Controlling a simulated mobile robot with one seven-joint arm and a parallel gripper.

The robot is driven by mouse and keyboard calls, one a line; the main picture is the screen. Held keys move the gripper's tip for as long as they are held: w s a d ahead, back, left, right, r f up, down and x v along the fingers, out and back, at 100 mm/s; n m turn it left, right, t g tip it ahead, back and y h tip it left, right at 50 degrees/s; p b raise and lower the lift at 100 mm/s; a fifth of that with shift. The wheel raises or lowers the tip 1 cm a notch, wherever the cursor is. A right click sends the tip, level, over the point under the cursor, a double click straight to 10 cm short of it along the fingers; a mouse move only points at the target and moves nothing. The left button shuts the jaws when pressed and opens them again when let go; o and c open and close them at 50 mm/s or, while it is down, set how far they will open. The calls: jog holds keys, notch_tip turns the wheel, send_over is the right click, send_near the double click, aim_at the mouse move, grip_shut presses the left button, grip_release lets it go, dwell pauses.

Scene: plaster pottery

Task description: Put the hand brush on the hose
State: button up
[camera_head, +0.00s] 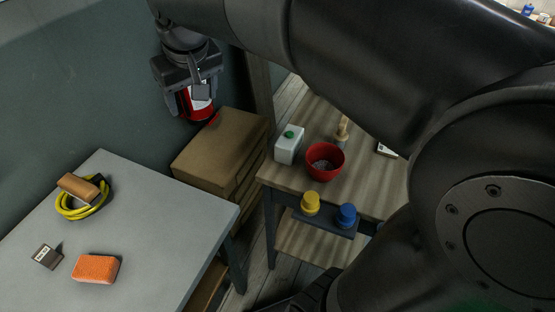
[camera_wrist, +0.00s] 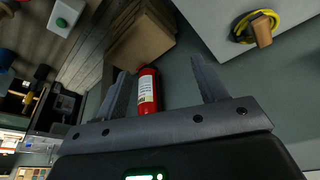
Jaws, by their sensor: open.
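The hand brush (camera_head: 80,186), a wooden block with dark bristles, rests on the coiled yellow hose (camera_head: 73,212) on the grey table at the left. In the wrist view, the brush (camera_wrist: 262,31) and hose (camera_wrist: 280,17) show at the top right, well apart from my gripper. My gripper (camera_head: 190,112) is raised near the wall, behind and to the right of the brush. In the wrist view my gripper (camera_wrist: 160,78) has its fingers spread, with nothing held between them.
The grey table (camera_head: 150,220) also holds an orange sponge (camera_head: 96,268) and a small dark box (camera_head: 47,257). A red fire extinguisher (camera_wrist: 148,90) is beyond my fingers, beside cardboard boxes (camera_head: 220,145).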

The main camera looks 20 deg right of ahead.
jog(key=s+d+f+m+t, duration=0.1)
jog(key=s+d+f, duration=0.2)
jog(key=s+d, duration=0.2)
jog(key=s+d+f+m+t, duration=0.1)
jog(key=s+d+f, duration=0.3)
jog(key=s, duration=0.7)
jog(key=d+m, duration=0.1)
jog(key=d, duration=0.1)
jog(key=shift+s+d+f+h, duration=0.15)
jog(key=shift+s+d+h, duration=0.15)
jog(key=shift+h, duration=0.1)
